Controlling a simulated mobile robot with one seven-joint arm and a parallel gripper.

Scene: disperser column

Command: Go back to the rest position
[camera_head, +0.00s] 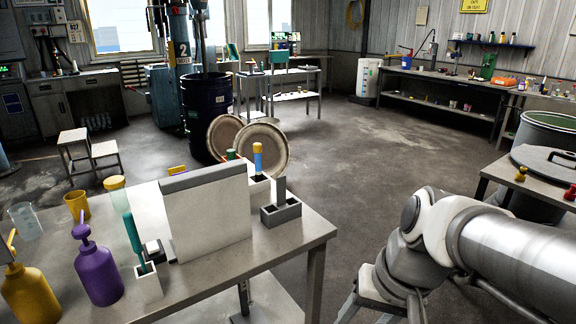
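My arm comes in from the right edge at the lower right, a silver link with a white and grey joint, bent downward at its left end. My gripper does not show in this view, so its fingers and anything in them cannot be seen. The arm's visible part is over the floor, right of the near workbench (285,246) and apart from it in the picture.
The near bench holds a purple pump bottle (97,272), a yellow pump bottle (30,295), a white panel (207,212) and a grey holder (281,211). At right, a table (497,170) carries a dark lid (548,160). The middle floor (350,160) is clear.

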